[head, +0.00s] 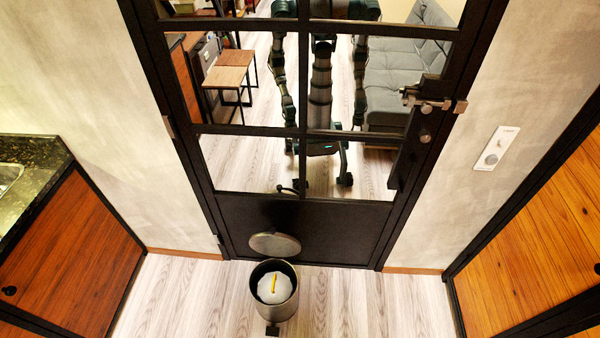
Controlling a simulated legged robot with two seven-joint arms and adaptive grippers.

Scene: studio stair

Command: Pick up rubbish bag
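The rubbish bag (267,293) is white with a yellow tie on top. It sits inside a round dark metal bin (292,308) on the floor in front of the door. The bin's round lid (275,244) is raised at the back, so the bag shows from above. The bag's lower part is hidden by the bin wall. Neither of my grippers shows directly in the head view. A dark two-armed robot figure shows in the door panes; I cannot tell its finger states.
A black-framed paned door (300,225) with a latch and handle (428,102) stands behind the bin. A wooden cabinet with a dark countertop (38,190) is at left, wooden panels (540,225) at right. Floor on both sides of the bin is clear.

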